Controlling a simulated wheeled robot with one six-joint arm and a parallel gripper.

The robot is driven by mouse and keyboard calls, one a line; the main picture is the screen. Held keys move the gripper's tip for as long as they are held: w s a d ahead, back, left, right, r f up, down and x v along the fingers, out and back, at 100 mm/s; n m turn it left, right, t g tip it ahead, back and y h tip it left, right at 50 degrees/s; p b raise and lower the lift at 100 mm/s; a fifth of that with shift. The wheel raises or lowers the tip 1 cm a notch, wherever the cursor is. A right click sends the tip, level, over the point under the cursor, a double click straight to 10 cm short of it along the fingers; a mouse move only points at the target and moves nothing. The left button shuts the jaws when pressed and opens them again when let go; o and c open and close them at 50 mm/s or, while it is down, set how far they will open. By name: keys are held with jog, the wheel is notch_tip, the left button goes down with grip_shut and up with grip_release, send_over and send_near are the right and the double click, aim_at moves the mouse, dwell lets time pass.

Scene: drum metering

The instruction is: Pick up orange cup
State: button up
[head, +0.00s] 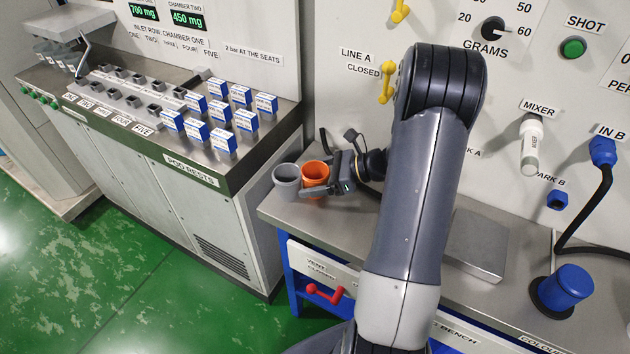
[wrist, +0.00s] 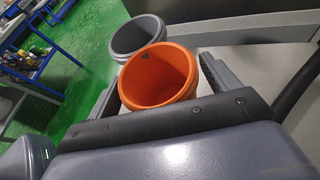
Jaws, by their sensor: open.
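The orange cup (head: 316,174) stands on the left end of the grey bench, with its open mouth up. In the wrist view the orange cup (wrist: 160,76) lies between the two fingers of my gripper (wrist: 158,92). In the head view my gripper (head: 322,184) reaches in from the right, with its fingers around the cup. The jaws are open, one finger on each side of the cup. Whether either finger touches it, I cannot tell. The cup's lower part is hidden by my gripper.
A grey cup (head: 286,181) stands close beside the orange one, also seen in the wrist view (wrist: 139,35). The bench (head: 283,211) edge is just left of the cups. A blue cylinder (head: 566,289) stands far right. Blue-and-white boxes (head: 222,139) stand on the left cabinet.

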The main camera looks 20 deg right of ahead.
jog(key=shift+w+a+f, duration=0.25)
jog(key=shift+a, duration=0.2)
jog(key=c, duration=1.1)
